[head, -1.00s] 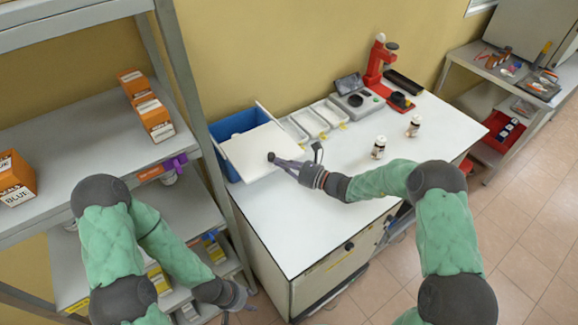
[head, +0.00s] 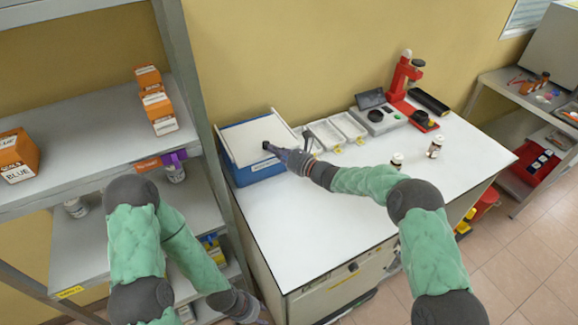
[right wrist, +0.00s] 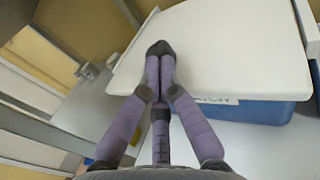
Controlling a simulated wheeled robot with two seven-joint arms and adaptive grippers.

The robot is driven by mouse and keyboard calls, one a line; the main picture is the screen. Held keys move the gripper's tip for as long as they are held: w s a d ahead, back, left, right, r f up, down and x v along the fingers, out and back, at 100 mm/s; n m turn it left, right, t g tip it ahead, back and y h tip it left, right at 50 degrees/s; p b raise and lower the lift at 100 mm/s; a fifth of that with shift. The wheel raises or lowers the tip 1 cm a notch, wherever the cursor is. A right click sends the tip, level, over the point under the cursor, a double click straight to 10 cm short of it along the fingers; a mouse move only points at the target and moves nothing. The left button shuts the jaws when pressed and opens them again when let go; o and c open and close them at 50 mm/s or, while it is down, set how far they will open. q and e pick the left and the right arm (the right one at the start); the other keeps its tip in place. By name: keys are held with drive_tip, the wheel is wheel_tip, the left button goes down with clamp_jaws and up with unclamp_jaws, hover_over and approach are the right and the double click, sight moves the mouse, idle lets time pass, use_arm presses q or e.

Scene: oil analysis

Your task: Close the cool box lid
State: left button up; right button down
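The cool box (head: 262,173) is blue and stands at the back left corner of the white-topped bench. Its white lid (head: 240,143) lies over the top, nearly level; a thin blue strip shows along its back edge. In the right wrist view the lid (right wrist: 225,50) spans above the blue box wall (right wrist: 255,111). My right gripper (head: 268,147) is over the lid. In the right wrist view its fingers (right wrist: 160,48) are together, dark tips at the lid's surface, with nothing seen between them. My left gripper (head: 255,310) hangs low by the shelf, its fingers unclear.
White trays (head: 335,131) stand right of the box, then a grey device (head: 378,115) and a red stand (head: 402,78). Small bottles (head: 435,147) are on the bench's right. The shelf (head: 110,135) with orange boxes is close on the left. The front bench top is clear.

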sight(269, 143)
drive_tip(key=shift+w+a+f+b, duration=0.2)
drive_tip(key=shift+w+a+b, duration=0.15)
drive_tip(key=shift+w+a, duration=0.8)
drive_tip(key=shift+w+r, duration=0.15)
drive_tip(key=shift+w, duration=0.5)
drive_tip(key=shift+r, duration=0.15)
drive_tip(key=shift+d, duration=0.1)
drive_tip(key=shift+d, duration=0.1)
